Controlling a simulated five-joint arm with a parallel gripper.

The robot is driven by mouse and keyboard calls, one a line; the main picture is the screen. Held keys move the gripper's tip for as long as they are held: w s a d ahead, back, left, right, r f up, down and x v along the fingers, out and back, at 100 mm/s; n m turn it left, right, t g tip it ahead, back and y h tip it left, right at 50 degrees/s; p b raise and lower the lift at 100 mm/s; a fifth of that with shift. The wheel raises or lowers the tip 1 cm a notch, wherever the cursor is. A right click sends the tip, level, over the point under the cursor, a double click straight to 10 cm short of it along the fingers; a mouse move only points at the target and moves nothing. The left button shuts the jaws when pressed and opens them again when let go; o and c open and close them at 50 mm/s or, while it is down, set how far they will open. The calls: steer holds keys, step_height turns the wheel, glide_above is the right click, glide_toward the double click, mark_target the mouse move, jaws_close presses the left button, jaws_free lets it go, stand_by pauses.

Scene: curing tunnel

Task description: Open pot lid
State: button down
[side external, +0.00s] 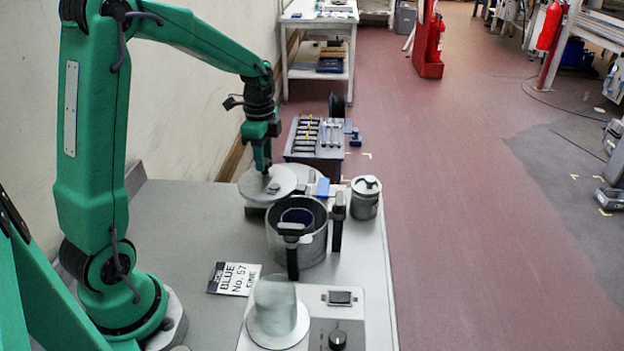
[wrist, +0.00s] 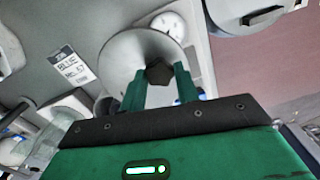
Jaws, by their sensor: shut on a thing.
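The round grey pot lid (side external: 267,183) is off the pot, to its upper left in the side view. My gripper (side external: 266,169) is shut on the lid's dark knob; in the wrist view its green fingers (wrist: 160,84) stand either side of the knob (wrist: 157,72), with the lid disc (wrist: 125,52) beyond. I cannot tell whether the lid touches anything below. The metal pot (side external: 298,250) stands on the bench with its mouth uncovered and dark blue inside. It has black handles.
A lidded metal canister (side external: 366,198) stands right of the pot. A pale domed object (side external: 277,312), a control panel (side external: 338,325) and a "BLUE No. 57" card (side external: 235,278) are nearer the camera. A tool rack (side external: 316,140) is behind. Bench left of the pot is mostly clear.

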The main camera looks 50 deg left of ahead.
steer(key=shift+w+r, duration=0.1)
steer(key=shift+w, duration=0.1)
steer(key=c, duration=1)
jaws_free()
steer(key=shift+s, duration=0.1)
steer(key=shift+c, duration=0.2)
steer(key=shift+r, duration=3.85)
steer(key=shift+d, duration=0.1)
